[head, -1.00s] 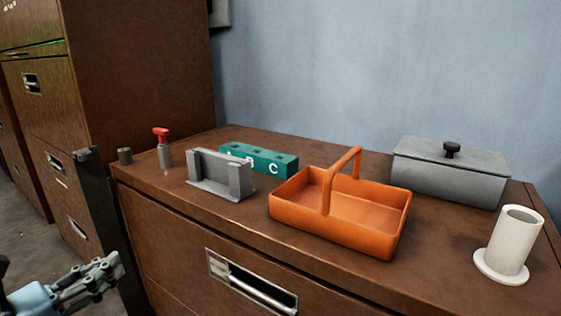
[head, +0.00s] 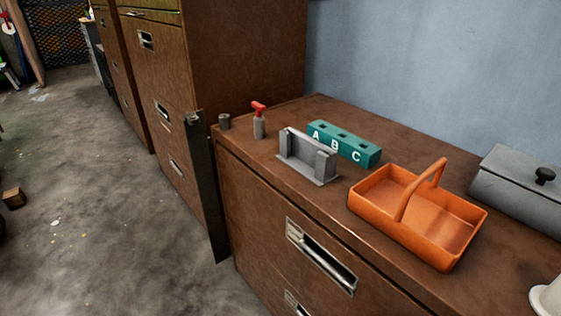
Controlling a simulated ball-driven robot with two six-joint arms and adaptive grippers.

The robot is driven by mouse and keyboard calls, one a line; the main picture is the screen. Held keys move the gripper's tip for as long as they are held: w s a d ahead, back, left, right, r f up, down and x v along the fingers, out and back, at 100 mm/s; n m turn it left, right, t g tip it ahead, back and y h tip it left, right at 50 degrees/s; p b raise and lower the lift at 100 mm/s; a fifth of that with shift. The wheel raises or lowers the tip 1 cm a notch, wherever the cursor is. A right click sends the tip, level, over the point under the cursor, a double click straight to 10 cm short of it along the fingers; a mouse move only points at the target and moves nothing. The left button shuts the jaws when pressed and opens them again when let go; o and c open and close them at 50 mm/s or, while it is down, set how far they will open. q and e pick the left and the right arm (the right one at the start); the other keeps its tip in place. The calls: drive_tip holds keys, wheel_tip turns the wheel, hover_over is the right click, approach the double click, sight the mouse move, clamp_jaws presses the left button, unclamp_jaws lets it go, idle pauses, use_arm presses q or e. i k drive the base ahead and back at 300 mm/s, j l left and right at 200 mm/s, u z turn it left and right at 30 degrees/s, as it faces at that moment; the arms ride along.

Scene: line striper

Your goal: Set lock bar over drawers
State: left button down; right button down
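A dark upright bar (head: 207,190), which looks like the lock bar, stands along the left front corner of the low brown cabinet. It reaches from about the cabinet's top edge down near the floor, beside the drawer fronts rather than across them. The upper drawer (head: 262,222) looks shut and has a metal handle (head: 322,257). Part of a lower handle (head: 296,304) shows at the bottom edge. Neither of my grippers is in the head view.
Open floor (head: 95,215) lies left.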

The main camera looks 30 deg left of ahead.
sight(199, 145)
drive_tip(key=j+z, duration=0.1)
drive_tip(key=z, duration=0.3)
drive_tip(key=j+z, duration=0.35)
drive_tip(key=j, duration=0.35)
drive_tip(key=k+j+z, duration=0.15)
drive_tip(key=j+z, duration=0.2)
drive_tip(key=j, duration=0.35)
drive_tip(key=k+j, duration=0.1)
drive_tip(key=j, duration=0.35)
drive_tip(key=k+j, duration=0.1)
drive_tip(key=j, duration=0.4)
drive_tip(key=k+j+z, duration=0.1)
drive_tip(key=j, duration=0.35)
drive_tip(key=k+j, duration=0.1)
drive_tip(key=j, duration=0.4)
drive_tip(key=k+j, duration=0.1)
drive_tip(key=j, duration=0.35)
drive_tip(key=k+j, duration=0.15)
drive_tip(key=j, duration=0.3)
drive_tip(key=i+z, duration=0.05)
